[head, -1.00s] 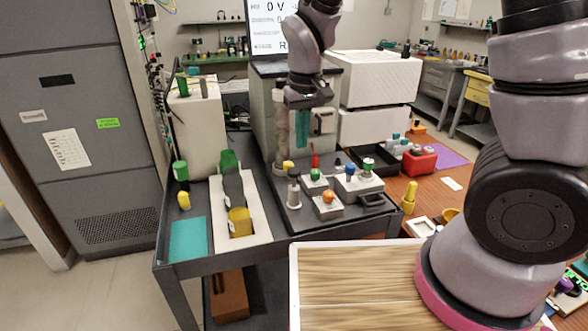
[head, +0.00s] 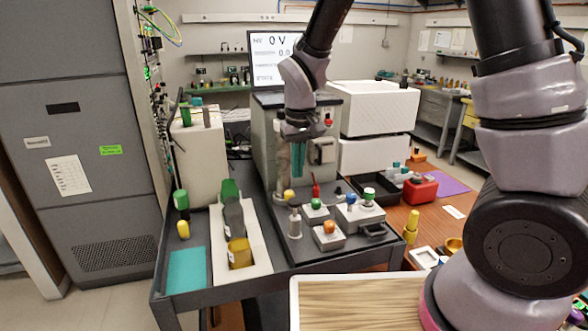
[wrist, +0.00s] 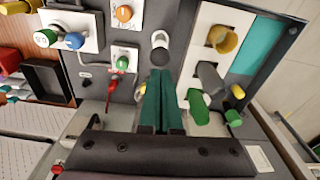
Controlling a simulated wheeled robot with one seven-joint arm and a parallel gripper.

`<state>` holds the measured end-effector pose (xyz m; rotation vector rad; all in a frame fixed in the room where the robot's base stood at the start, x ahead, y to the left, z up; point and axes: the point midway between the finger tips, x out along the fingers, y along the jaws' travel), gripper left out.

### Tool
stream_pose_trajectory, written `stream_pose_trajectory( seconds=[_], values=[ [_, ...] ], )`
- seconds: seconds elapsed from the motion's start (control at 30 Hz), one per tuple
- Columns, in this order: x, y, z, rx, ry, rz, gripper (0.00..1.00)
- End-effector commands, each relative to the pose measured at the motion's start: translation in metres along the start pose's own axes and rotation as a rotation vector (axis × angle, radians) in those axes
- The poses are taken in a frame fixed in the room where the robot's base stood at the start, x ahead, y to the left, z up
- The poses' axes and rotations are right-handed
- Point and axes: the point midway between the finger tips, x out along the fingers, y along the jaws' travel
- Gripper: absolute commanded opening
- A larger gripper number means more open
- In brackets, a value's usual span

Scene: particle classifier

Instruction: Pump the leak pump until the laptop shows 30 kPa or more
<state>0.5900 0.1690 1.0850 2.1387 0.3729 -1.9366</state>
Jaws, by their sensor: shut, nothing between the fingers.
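My gripper (head: 298,176) is shut and empty, its teal fingers together and pointing down above the dark cart's back part. It also shows in the wrist view (wrist: 160,75). A small upright pale-grey cylinder (head: 294,226) stands on the cart in front of and below the fingertips. It may be the leak pump. In the wrist view it (wrist: 160,50) lies just beyond the fingertips, apart from them. A yellow knob (head: 289,196) is beside the fingers. A screen (head: 267,55) at the back shows "0 V"; its other lines are small and partly hidden by my arm. I cannot read a pressure.
Small boxes with an orange knob (head: 330,227), a green knob (head: 316,204) and blue and green knobs stand to the right. A red-handled part (head: 316,190) is close by. A wooden board (head: 350,300) is in front.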

Motion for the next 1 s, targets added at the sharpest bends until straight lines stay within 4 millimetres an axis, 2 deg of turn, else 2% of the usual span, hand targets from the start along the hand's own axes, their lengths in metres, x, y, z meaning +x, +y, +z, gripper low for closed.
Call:
stream_pose_trajectory(
  seconds=[0.43, 0.8, 1.0],
  values=[
    [0.009, 0.000, -0.002, -0.002, -0.001, 0.000, 0.00],
    [0.053, 0.000, -0.002, 0.001, -0.002, 0.000, 0.00],
    [0.068, 0.000, -0.002, 0.001, 0.000, -0.001, 0.00]
  ],
)
